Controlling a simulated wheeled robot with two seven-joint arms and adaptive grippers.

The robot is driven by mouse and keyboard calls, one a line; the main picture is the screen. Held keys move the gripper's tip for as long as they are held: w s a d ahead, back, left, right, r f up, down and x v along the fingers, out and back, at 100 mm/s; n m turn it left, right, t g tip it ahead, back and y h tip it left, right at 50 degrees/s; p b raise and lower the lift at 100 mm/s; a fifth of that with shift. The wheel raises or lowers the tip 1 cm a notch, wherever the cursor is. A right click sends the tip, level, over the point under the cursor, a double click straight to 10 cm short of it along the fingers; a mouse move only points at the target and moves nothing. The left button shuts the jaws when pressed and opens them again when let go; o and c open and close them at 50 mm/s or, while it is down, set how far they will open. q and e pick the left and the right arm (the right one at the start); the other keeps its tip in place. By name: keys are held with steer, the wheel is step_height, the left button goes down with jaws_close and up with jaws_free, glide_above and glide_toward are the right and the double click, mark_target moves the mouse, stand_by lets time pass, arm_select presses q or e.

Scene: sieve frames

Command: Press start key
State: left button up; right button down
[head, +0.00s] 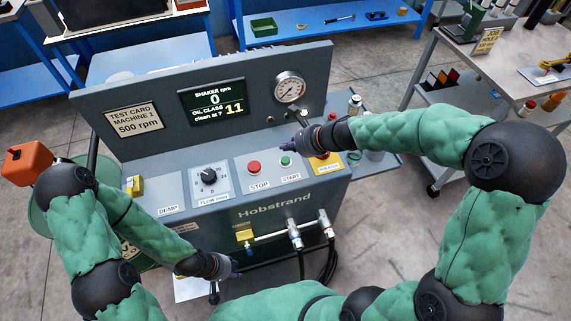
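The green START key (286,161) sits on the sloped panel of the grey Hobstrand machine (275,213), above its START label. The red STOP button (254,167) is just to its left. My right gripper (287,143) reaches in from the right, with its tip just above and beyond the START key in the picture; I cannot tell its height or whether it touches. Its fingers are too small to judge. My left gripper (236,268) hangs low in front of the machine, away from the keys; its fingers are unclear.
A flow knob (209,176) and a yellow DUMP switch (134,186) are left on the panel. A red knob on a yellow plate (326,161) is right of START. A gauge (289,87) and a 500 rpm test card (135,118) are on the back plate. Hose fittings (295,234) stick out in front.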

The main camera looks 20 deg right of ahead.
mark_target(288, 161)
steer(key=shift+f+b, duration=1.15)
steer(key=shift+f, duration=0.5)
steer(key=shift+f, duration=0.1)
steer(key=shift+f+b, duration=0.3)
steer(key=shift+b, duration=0.05)
steer(key=shift+f+b, duration=0.45)
steer(key=shift+f, duration=0.05)
stand_by(0.7)
stand_by(0.4)
steer(key=shift+r+p, duration=0.9)
step_height(288, 161, up, 5)
steer(key=p, duration=0.5)
steer(key=shift+r, duration=0.1)
